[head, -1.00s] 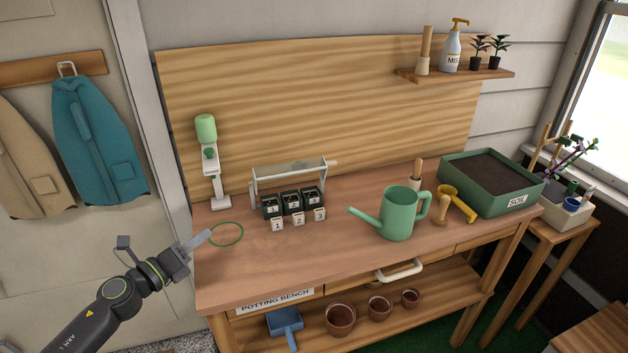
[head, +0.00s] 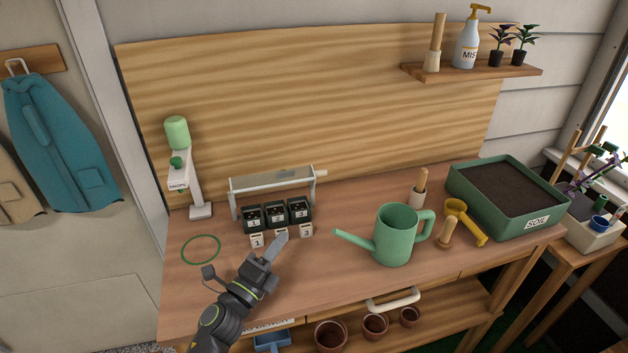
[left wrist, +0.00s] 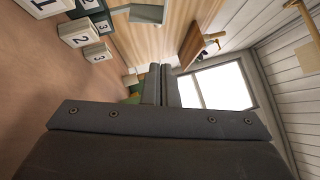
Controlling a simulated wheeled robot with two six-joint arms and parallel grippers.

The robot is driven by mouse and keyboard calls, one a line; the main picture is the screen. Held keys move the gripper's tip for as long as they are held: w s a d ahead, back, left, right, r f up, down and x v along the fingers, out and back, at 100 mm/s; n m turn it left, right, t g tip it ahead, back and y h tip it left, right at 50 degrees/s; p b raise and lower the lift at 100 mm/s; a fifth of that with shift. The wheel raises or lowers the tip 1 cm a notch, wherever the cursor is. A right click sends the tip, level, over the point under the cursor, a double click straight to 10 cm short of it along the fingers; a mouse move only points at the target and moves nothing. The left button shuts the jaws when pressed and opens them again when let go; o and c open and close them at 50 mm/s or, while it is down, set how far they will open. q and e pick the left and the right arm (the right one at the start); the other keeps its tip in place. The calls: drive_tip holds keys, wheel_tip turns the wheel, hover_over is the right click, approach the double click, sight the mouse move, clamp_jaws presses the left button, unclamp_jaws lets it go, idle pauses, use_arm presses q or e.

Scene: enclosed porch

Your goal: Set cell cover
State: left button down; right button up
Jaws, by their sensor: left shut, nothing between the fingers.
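Three black cells (head: 276,215) filled with dark soil stand in a row on the bench, with white number blocks 1 (head: 257,241), 2 and 3 (head: 306,230) in front of them. A pale frame with a clear-looking raised cover (head: 273,181) stands at and behind the cells. My left gripper (head: 280,240) is shut and empty, just in front of the number blocks, its tip overlapping block 2 in the head view. In the left wrist view the closed fingers (left wrist: 161,86) show, with the blocks (left wrist: 80,33) at upper left. My right gripper is not in view.
A green ring (head: 201,236) lies flat at the left, below a drops dispenser (head: 177,150). A green watering can (head: 396,235) stands right of the cells. A soil tray (head: 510,210) fills the right end. The bench front between ring and can is mostly clear.

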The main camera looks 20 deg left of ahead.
use_arm(q)
drive_tip(key=shift+w+d, duration=0.15)
drive_tip(key=shift+w, duration=0.1)
drive_tip(key=shift+w+d+r, duration=0.1)
drive_tip(key=shift+w+r, duration=0.25)
drive_tip(key=shift+r, duration=0.05)
drive_tip(key=a+p+x, duration=0.2)
drive_tip(key=x, duration=0.9)
drive_tip(key=shift+w+a+r, duration=0.35)
drive_tip(key=shift+w+r, duration=0.05)
drive_tip(key=shift+w, duration=0.15)
drive_tip(key=shift+r, duration=0.25)
